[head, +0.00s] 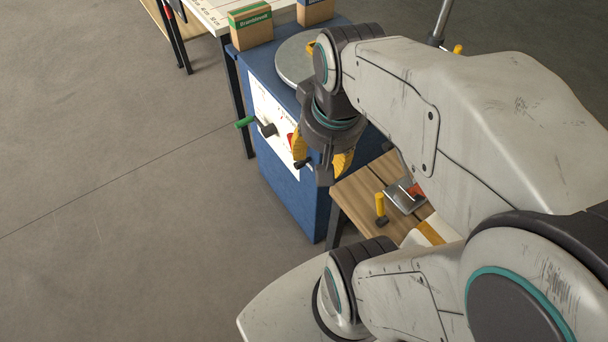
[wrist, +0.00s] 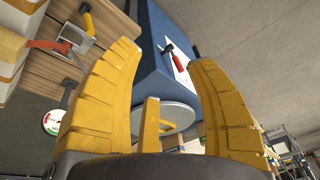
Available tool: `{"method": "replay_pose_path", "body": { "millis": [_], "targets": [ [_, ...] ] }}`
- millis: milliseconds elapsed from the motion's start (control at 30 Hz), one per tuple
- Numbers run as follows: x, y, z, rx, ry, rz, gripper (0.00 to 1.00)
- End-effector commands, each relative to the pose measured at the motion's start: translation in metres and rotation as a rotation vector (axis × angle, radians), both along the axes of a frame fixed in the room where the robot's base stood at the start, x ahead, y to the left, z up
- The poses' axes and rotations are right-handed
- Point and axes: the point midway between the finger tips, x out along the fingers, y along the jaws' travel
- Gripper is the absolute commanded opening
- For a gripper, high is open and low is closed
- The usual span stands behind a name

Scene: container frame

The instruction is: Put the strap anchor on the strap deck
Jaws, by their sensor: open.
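My gripper (head: 321,163) is open, its yellow fingers pointing down by the front of the blue cabinet. In the wrist view the gripper (wrist: 165,56) has nothing between its fingertips. I cannot tell for sure which thing is the strap anchor or the strap deck. A yellow bracket-like piece (wrist: 151,123) appears between the fingers' lower parts, against the round grey disc (wrist: 179,113). In the head view a bit of yellow (head: 311,47) shows on the disc (head: 291,66), mostly hidden by my arm.
The blue cabinet (head: 291,196) carries a white panel with a green-handled crank (head: 245,122) and a red handle (head: 291,141) sticking out. A metal plate (head: 401,201) with a red part lies on the wooden bench (head: 358,191). A cardboard box (head: 252,30) stands behind. The left floor is clear.

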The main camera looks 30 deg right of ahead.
Motion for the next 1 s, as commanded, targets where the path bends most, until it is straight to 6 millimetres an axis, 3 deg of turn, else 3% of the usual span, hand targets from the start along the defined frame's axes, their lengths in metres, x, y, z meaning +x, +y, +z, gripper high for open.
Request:
{"method": "replay_pose_path", "body": {
  "millis": [33, 200, 333, 600, 833, 1000],
  "targets": [
    [-0.006, 0.014, -0.003, -0.01, -0.004, 0.094, 0.51],
    [-0.021, 0.041, -0.01, -0.036, -0.009, 0.304, 0.51],
    [-0.027, 0.049, -0.014, -0.046, -0.011, 0.386, 0.63],
    [-0.03, 0.052, -0.015, -0.05, -0.01, 0.416, 0.64],
    [-0.016, 0.032, -0.009, -0.076, 0.017, 0.427, 0.64],
    [0.005, -0.017, -0.003, -0.117, 0.074, 0.465, 0.64]
  ]
}}
